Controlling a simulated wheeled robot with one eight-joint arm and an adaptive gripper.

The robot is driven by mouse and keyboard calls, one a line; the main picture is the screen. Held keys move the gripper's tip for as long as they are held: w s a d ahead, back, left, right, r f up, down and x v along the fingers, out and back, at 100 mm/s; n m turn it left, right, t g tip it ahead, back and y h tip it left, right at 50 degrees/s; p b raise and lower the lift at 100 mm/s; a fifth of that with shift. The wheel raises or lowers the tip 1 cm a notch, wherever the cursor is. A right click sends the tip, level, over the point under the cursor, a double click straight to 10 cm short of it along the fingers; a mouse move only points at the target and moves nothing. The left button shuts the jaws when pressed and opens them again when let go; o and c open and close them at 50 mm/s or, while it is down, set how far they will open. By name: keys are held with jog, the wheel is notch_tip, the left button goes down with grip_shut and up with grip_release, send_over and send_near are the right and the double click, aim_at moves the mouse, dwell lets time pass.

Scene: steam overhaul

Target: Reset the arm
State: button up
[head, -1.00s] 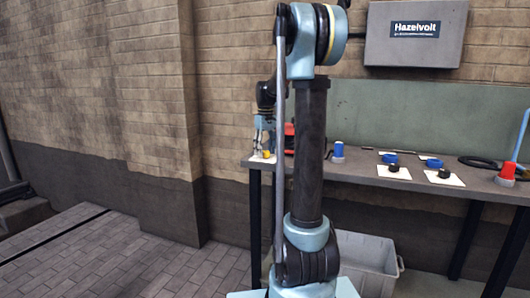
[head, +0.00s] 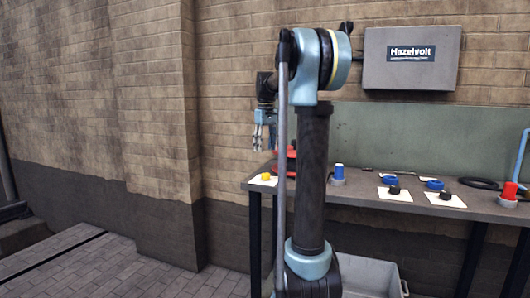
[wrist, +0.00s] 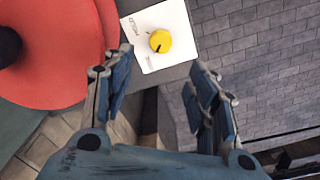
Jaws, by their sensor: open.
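My gripper (head: 264,148) hangs in the head view beside the bench's left end, fingers pointing down. It is open and empty, above and apart from a yellow knob (head: 266,177) on a white card. In the wrist view, my gripper's two fingers (wrist: 155,72) stand wide apart, and the yellow knob (wrist: 160,41) with a dark pointer mark lies beyond them on its card. My upright arm hides part of the bench and of a red object (head: 283,163) in the head view. The red round object (wrist: 62,65) fills the upper left of the wrist view.
The bench (head: 350,194) also bears a blue-capped part (head: 338,172), a red-capped part (head: 509,190), black knobs on cards, and blue rings. A grey box (head: 412,58) marked Hazelvolt hangs on the wall. A grey bin (head: 378,276) stands below. Floor at left is clear.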

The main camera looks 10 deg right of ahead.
jog(key=shift+s, duration=0.1)
jog(key=s+f+m, duration=0.1)
jog(key=s+f, duration=0.2)
jog(key=s, duration=0.4)
jog(key=s+f+m+t, duration=0.1)
jog(key=s+f, duration=0.2)
jog(key=s, duration=0.4)
jog(key=s+f+m, duration=0.1)
jog(key=s+f, duration=0.3)
jog(key=s, duration=0.3)
jog(key=s+f+m+t, duration=0.1)
jog(key=s+f+m, duration=0.1)
jog(key=s+f, duration=1.4)
jog(key=shift+d+f, duration=0.3)
jog(key=shift+f, duration=0.55)
jog(key=shift+w+f, duration=0.2)
jog(key=shift+w, duration=0.2)
